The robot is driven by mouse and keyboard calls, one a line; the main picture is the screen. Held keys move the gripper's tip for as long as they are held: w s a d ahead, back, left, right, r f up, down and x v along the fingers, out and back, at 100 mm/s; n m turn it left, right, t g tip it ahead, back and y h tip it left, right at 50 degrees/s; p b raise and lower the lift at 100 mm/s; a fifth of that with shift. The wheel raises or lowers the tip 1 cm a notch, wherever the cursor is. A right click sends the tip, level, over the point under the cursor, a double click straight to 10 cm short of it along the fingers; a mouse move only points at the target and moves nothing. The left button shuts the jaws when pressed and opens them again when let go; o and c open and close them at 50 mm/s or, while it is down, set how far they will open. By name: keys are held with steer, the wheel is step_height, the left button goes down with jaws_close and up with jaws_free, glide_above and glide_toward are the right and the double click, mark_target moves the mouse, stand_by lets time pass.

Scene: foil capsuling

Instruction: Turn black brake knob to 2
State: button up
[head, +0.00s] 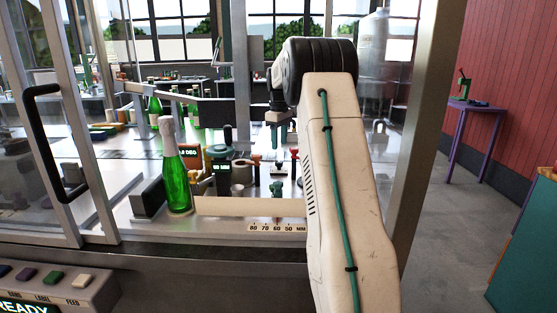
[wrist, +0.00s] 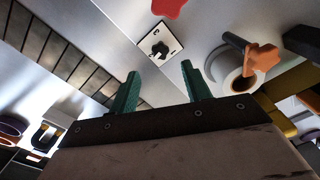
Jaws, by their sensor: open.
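The black brake knob (wrist: 159,48) is a dark lobed knob on a square white dial plate (wrist: 152,60). In the wrist view it lies just beyond my fingertips, near the middle line between them. The plate's markings are too small to read, so I cannot tell the setting. My gripper (wrist: 160,70) has two green fingers spread apart with nothing between them. In the head view my gripper (head: 276,136) points down above the machine's deck, and the black knob (head: 279,167) shows small below it, apart from the fingers.
An orange knob (wrist: 262,60) stands beside a white ring (wrist: 232,72) right of the fingers. A red knob (wrist: 168,8) lies beyond the plate. In the head view a green knob (head: 276,187) and a green bottle (head: 177,180) stand nearer. A glass door with a black handle (head: 50,140) is at left.

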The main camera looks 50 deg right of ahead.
mark_target(279, 162)
step_height(279, 162, down, 7)
steer(key=shift+f, duration=0.2)
stand_by(0.3)
steer(key=c, duration=1)
